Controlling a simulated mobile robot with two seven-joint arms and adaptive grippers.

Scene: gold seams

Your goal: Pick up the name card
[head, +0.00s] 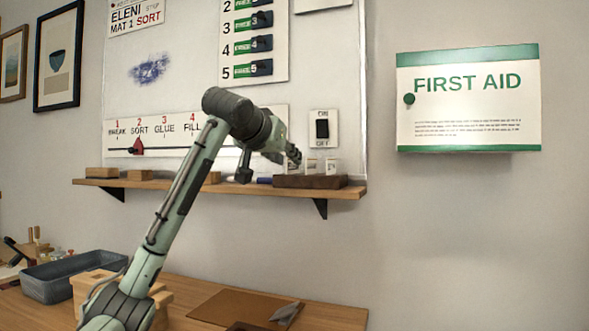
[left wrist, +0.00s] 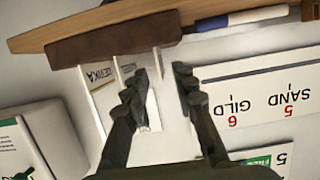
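Several small white cards stand upright in a dark brown wooden holder (head: 310,181) on the wall shelf; one card (head: 331,166) is at its right end. The left wrist view shows the holder (left wrist: 110,42) and the cards nearly edge-on. One card (left wrist: 103,76) carries dark lettering, partly readable; I cannot tell for sure which is the name card. My left gripper (head: 294,157) is at the left end of the holder. In the left wrist view its fingers (left wrist: 160,82) are apart, with a thin card edge (left wrist: 157,62) near the gap between the tips. My right gripper is not in view.
The shelf (head: 347,192) also holds wooden blocks (head: 102,172) and a blue-capped marker (left wrist: 240,19). A switch plate (head: 323,128) is on the board just above the holder. A first aid box (head: 468,98) hangs to the right. Below, the table holds a grey bin (head: 50,283).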

